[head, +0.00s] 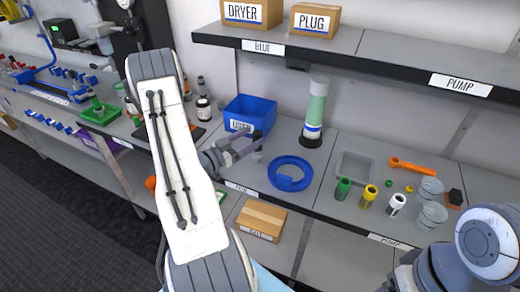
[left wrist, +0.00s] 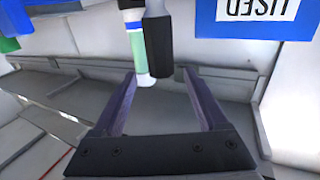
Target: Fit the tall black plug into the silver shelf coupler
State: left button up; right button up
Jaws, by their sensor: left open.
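My left gripper (head: 244,147) is open and empty, in front of the blue bin. In the left wrist view its two purple fingers (left wrist: 158,76) stand wide apart. A black cylinder with a grey part at its upper end, apparently the tall black plug (left wrist: 159,48), shows beyond the fingertips, between their lines and not gripped. In the head view I cannot make out the black plug clearly near the gripper. A small dark fitting (head: 297,65) sits under the upper shelf's edge. I cannot tell whether it is the silver coupler. My right gripper is not in view.
A green and white cylinder (head: 316,112) stands right of the blue bin (head: 250,113). The upper shelf (head: 375,50) overhangs the counter and carries cardboard boxes.

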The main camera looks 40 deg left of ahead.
aim_at(261, 132)
pick_arm(q)
jog(key=shift+w, duration=0.5)
jog(key=w, duration=0.1)
jog(key=w+p, duration=0.1)
jog(key=w, duration=0.1)
jog(key=w+p, duration=0.1)
jog(key=w, duration=0.1)
jog(key=shift+d+f, duration=0.2)
jog(key=shift+d, duration=0.15)
jog(key=shift+w+f, duration=0.1)
jog(key=shift+w, duration=0.15)
grip_shut()
dwell(0.5)
